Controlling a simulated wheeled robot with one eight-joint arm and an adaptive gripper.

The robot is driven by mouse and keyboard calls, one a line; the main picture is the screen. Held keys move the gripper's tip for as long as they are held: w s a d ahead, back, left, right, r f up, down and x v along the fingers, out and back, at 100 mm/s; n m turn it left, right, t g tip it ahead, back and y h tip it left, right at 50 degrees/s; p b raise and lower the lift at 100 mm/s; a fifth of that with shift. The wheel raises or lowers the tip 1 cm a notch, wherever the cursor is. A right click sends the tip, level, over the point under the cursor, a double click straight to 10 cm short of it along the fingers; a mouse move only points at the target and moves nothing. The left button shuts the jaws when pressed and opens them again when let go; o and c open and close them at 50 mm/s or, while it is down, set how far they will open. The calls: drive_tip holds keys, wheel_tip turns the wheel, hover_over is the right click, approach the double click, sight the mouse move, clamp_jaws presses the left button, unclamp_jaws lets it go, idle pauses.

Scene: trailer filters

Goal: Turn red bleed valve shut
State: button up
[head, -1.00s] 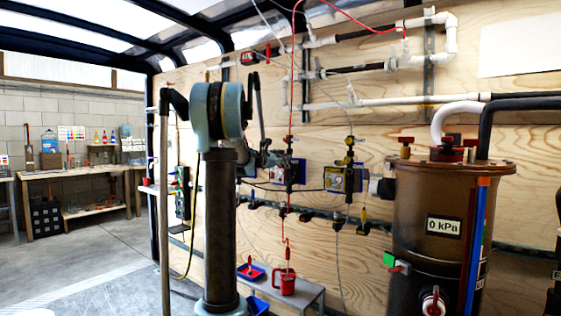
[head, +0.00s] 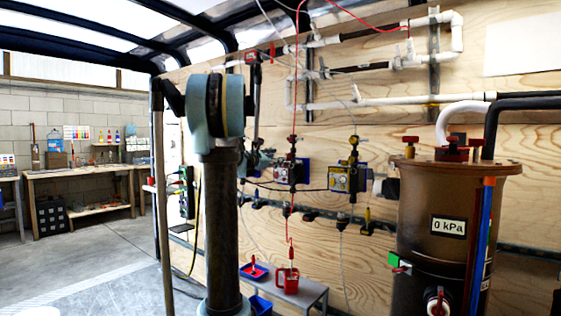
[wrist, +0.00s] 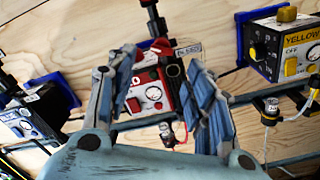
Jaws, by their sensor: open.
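A white control box with a red frame and a dial (wrist: 150,92) is on the plywood wall, between my finger pads in the wrist view. It also shows in the head view as the middle box (head: 290,172). A small tag (wrist: 188,50) that seems to read "BLEED" is at its upper right, near a dark round fitting (wrist: 174,71). Red parts show on the box, but I cannot tell which is the bleed valve handle. My gripper (wrist: 161,68) is open, its fingers either side of the box front. Contact is unclear. In the head view my gripper (head: 257,160) is left of the box.
A yellow-labelled box (wrist: 287,42) is to the right and a blue-trimmed box (wrist: 28,115) to the left. Hoses and small valves run below. A brown tank (head: 440,205) reading 0 kPa stands at right. A red jug (head: 287,281) sits on a low bench.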

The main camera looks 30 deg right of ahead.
drive_tip(key=shift+v, duration=2.15)
drive_tip(key=shift+c, duration=0.9)
drive_tip(key=m, duration=1.8)
approach(287, 156)
drive_tip(key=x, duration=0.9)
drive_tip(key=shift+w+d, duration=0.15)
drive_tip(key=shift+d, duration=0.05)
drive_tip(key=shift+c, duration=0.6)
clamp_jaws()
